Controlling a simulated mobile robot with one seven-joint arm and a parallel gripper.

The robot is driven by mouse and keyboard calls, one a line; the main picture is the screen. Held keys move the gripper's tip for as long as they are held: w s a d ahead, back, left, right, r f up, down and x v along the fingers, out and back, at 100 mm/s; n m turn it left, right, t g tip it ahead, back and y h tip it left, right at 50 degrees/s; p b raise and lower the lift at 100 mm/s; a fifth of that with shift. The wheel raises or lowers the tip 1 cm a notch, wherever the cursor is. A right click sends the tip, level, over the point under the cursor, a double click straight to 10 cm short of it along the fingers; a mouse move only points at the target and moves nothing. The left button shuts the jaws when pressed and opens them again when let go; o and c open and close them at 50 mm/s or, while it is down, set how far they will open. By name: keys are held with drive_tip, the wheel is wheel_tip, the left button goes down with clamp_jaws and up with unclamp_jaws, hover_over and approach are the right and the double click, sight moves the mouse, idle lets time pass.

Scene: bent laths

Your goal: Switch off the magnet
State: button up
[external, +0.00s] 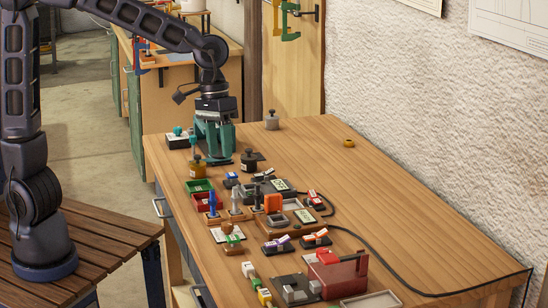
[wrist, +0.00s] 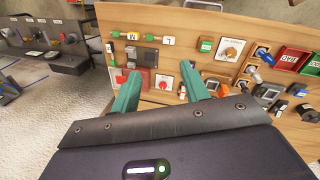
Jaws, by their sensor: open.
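My gripper (external: 214,155) points down over the far left part of the workbench, its teal jaws apart and nothing seen between them. The jaws also show in the wrist view (wrist: 160,80). No part in view can be surely told as the magnet or its switch; labels are too small to read. Small rocker switches lie on the bench: one red and white (external: 314,199), one orange and white (external: 317,238), one purple and white (external: 277,245). A white plate with a red knob (wrist: 164,83) shows between the jaws in the wrist view, as does a dark red block (wrist: 143,79).
Green (external: 200,187) and red (external: 206,202) trays lie nearer. A black cable (external: 390,270) crosses the bench's right, which is mostly clear.

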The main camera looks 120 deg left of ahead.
drive_tip(key=w+a+f+n+g+y, duration=0.1)
drive_tip(key=w+a+f+n, duration=0.3)
drive_tip(key=a, duration=0.5)
drive_tip(key=w+a+f+n+g, duration=0.1)
drive_tip(key=w+a+f+n, duration=0.3)
drive_tip(key=a, duration=0.5)
drive_tip(key=n+g+y, duration=0.3)
drive_tip(key=n+y, duration=0.1)
drive_tip(key=n, duration=0.3)
approach(318, 201)
drive_tip(key=x, duration=0.7)
drive_tip(key=shift+c, duration=0.4)
drive_tip(key=c, duration=0.9)
drive_tip(key=shift+s+a+r+t+h, duration=0.15)
drive_tip(key=shift+s+a+t+h, duration=0.1)
drive_tip(key=shift+t+h, duration=0.45)
drive_tip(key=shift+s+a+r+t+h, duration=0.1)
drive_tip(key=shift+s+r+t+h, duration=0.1)
drive_tip(key=shift+t+h, duration=0.45)
drive_tip(key=shift+s+a+r+t+h, duration=0.1)
drive_tip(key=shift+s+a+t+h, duration=0.15)
drive_tip(key=shift+t+h, duration=0.4)
drive_tip(key=o, duration=1)
